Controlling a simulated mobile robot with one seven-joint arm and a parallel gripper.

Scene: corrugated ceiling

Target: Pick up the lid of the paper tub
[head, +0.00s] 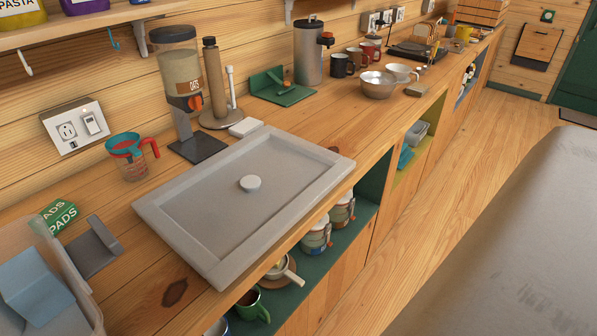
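No thing in the head view is plainly marked as the paper tub. A large grey rectangular panel (190,205) with a raised rim and a round knob (250,183) lies flat on the wooden counter, like a lid; I cannot tell what is under it. A translucent open tub (75,272) with a pale blue block (36,287) in it stands at the lower left, cut off by the frame edge. Two lidded jars (317,236) (342,211) stand on the open shelf below the counter. My gripper is not in view.
A measuring jug (131,160), a green pads box (57,217), a grey angled piece (93,248) and an oats dispenser (181,80) stand around the panel. A metal bowl (378,85) and mugs are farther back. A grey surface (520,230) fills the right; wooden floor lies between.

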